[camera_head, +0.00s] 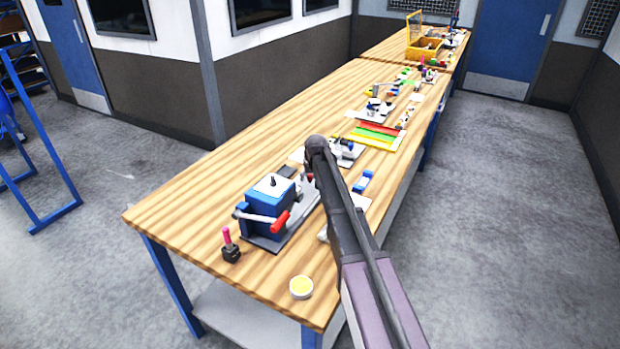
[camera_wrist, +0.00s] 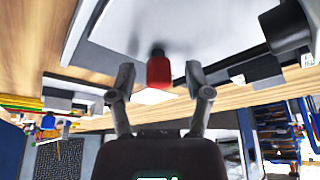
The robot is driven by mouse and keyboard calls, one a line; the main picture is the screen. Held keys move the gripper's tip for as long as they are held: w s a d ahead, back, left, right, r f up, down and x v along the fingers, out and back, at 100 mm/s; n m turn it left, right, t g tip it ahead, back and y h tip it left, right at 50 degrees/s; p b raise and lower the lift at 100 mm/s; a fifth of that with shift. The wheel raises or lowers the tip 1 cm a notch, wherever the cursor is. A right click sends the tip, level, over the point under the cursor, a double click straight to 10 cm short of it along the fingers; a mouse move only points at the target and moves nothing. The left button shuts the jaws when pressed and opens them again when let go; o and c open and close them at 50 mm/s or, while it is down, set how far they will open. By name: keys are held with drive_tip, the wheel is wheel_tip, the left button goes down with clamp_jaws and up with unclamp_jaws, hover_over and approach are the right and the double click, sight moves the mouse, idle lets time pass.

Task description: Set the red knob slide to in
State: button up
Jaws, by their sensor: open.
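The red knob (camera_wrist: 158,70) shows in the wrist view on a short dark stem against a pale grey plate (camera_wrist: 185,28). My gripper (camera_wrist: 160,82) is open, with one finger on each side of the knob and a visible gap on both sides. In the head view a small dark red knob (camera_head: 309,177) shows beside my arm, next to the grey slide body (camera_head: 298,205). My arm hides most of my gripper and part of the slide there. I cannot tell the slide's position from these frames.
A blue box with a lever (camera_head: 266,203) and red handle (camera_head: 281,221) stands left of the slide.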

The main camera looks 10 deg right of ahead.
drive_tip(key=w+d, duration=0.1)
drive_tip(key=w, duration=0.1)
drive_tip(key=w+d, duration=0.3)
drive_tip(key=w, duration=0.1)
drive_tip(key=shift+w+d, duration=0.3)
drive_tip(key=shift+d, duration=0.05)
drive_tip(key=shift+s+r+p, duration=0.35)
drive_tip(key=shift+r+p, duration=0.2)
drive_tip(key=shift+p, duration=0.05)
drive_tip(key=a+p+v, duration=0.1)
drive_tip(key=p+v, duration=1.1)
drive_tip(key=v, duration=0.1)
drive_tip(key=s+f+g+b, duration=0.1)
drive_tip(key=s+f, duration=0.1)
drive_tip(key=s, duration=1.4)
drive_tip(key=s+f+m+g+b, duration=0.1)
drive_tip(key=s+f+g+b, duration=0.1)
drive_tip(key=s, duration=1.4)
drive_tip(key=shift+s+f+g, duration=0.2)
drive_tip(key=shift+s+g, duration=0.1)
drive_tip(key=shift+s, duration=0.15)
drive_tip(key=s, duration=0.7)
drive_tip(key=shift+s+d+f+m+g+h+b, duration=0.15)
drive_tip(key=shift+s+f+m+g+h+b, duration=0.15)
drive_tip(key=shift+f+m+g+b, duration=0.1)
drive_tip(key=shift+w, duration=0.1)
drive_tip(key=shift+c, duration=0.6)
